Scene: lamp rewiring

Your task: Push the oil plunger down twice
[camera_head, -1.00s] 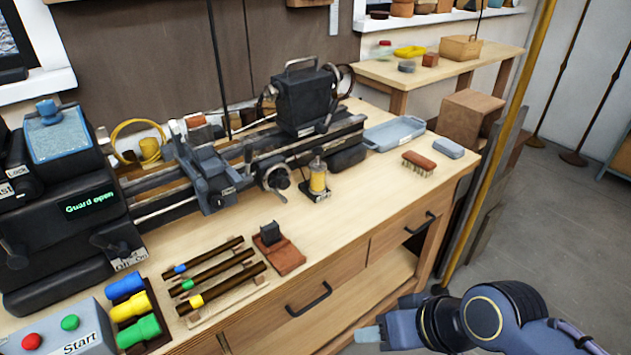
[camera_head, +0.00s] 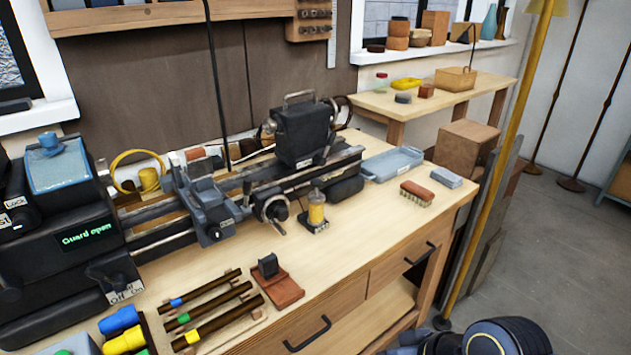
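The oil plunger is on a small oiler with a yellow body (camera_head: 316,212) and a grey top (camera_head: 316,194). It stands upright on a dark square base on the bench, in front of the lathe (camera_head: 262,165). No gripper touches it. Part of my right arm (camera_head: 500,338) shows at the bottom edge, right of centre and well away from the oiler. Its fingertips cannot be made out. My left gripper is not in view.
The bench (camera_head: 350,240) is clear between oiler and front edge.

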